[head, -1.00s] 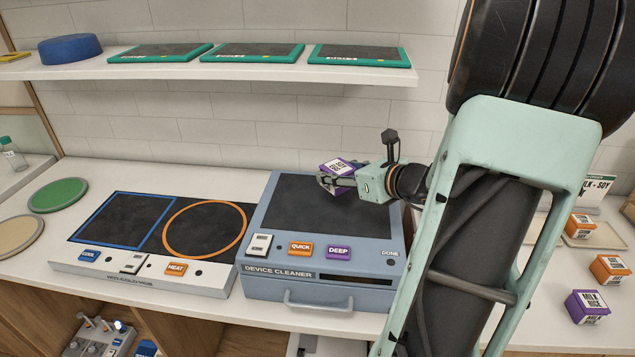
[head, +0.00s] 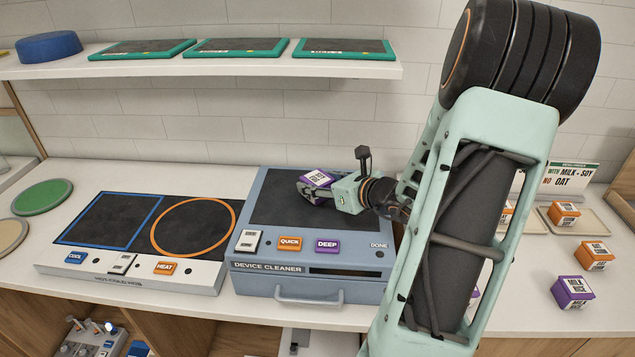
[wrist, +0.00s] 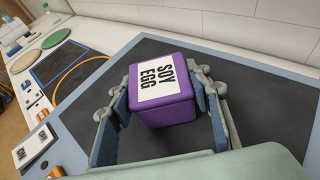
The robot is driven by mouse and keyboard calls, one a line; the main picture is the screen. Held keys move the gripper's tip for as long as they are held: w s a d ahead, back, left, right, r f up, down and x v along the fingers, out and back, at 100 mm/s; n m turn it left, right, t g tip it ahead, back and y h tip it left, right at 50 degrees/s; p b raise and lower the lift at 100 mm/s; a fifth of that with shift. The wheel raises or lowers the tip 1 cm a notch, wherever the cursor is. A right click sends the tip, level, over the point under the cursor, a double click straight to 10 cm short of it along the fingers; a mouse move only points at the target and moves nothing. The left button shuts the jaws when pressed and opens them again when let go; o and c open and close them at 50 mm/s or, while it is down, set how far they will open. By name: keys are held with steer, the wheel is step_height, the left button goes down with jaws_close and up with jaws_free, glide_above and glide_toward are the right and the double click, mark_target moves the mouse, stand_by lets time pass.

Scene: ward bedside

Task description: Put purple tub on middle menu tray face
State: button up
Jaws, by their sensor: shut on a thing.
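My gripper (head: 322,188) is shut on a purple tub (head: 318,178) with a white label. In the wrist view the tub (wrist: 160,112) sits between the two fingers, and its label reads SOY EGG. The tub is held over the dark top of the blue-grey device cleaner (head: 250,215); I cannot tell how high. Three dark menu trays with teal rims lie on the wall shelf; the middle menu tray (head: 236,46) is between the left one (head: 143,48) and the right one (head: 345,47). Their faces look empty.
A hot/cold hob (head: 120,262) stands left of the cleaner. A blue round thing (head: 48,47) is at the shelf's left. Another purple tub (head: 572,291) and several orange-sided tubs (head: 595,256) stand at the right near a sign (head: 568,178). The shelf (head: 200,71) overhangs the counter's back.

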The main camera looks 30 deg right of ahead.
steer(key=o, duration=1.3)
steer(key=shift+f, duration=0.1)
